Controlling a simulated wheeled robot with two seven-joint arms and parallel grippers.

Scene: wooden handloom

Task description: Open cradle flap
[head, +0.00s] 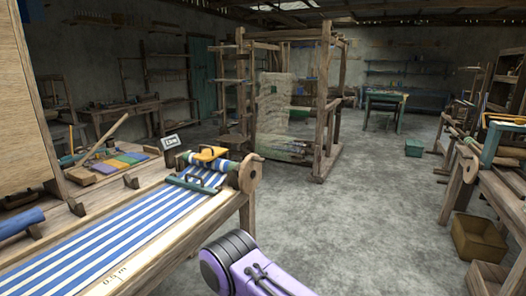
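No part is clearly recognisable as the cradle flap. A small orange-yellow plate (209,153) with a dark handle-like bar sits at the far end of the blue-and-white striped cloth (110,232), beside the wooden roller end (250,172). A dark green bar (193,185) with a handle lies across the cloth just in front of it. Whether either is the flap, or open or shut, I cannot tell. A purple and black link of my arm shows at the bottom middle, right of the loom bench. Neither gripper is in view.
A small sign (171,142) and coloured pieces (118,162) rest left of the cloth. A tall wooden frame (325,95) stands behind. At right are a bench with a roller (468,163) and a yellowish box (479,237).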

